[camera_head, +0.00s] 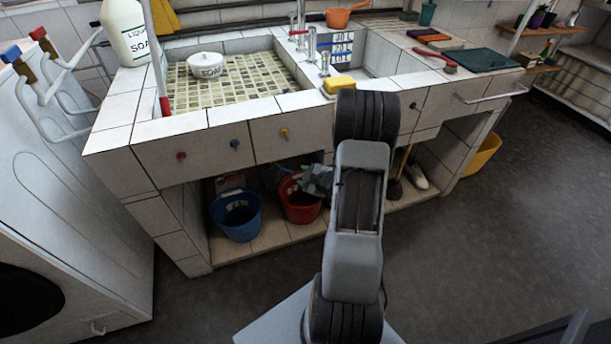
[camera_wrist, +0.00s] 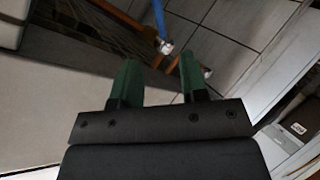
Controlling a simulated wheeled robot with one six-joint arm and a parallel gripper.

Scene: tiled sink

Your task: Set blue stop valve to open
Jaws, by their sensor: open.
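Two blue parts could be the blue stop valve, and I cannot tell which it is. One is a blue handle (camera_head: 11,54) on the white pipes at the far left, beside a red handle (camera_head: 38,33). The other is a small blue knob (camera_head: 235,144) on the sink front, between a red knob (camera_head: 181,155) and a yellow knob (camera_head: 284,132). In the wrist view my gripper (camera_wrist: 158,66) has two green fingers apart with nothing between them. A blue bar with a metal end (camera_wrist: 160,20) shows beyond the fingertips. In the head view my arm hides the gripper.
A white machine (camera_head: 75,215) stands at the left. The tiled sink counter (camera_head: 130,135) carries a soap bottle (camera_head: 127,32) and a yellow sponge (camera_head: 338,83). Blue (camera_head: 237,215) and red (camera_head: 300,200) buckets stand below. The grey floor (camera_head: 500,230) at the right is clear.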

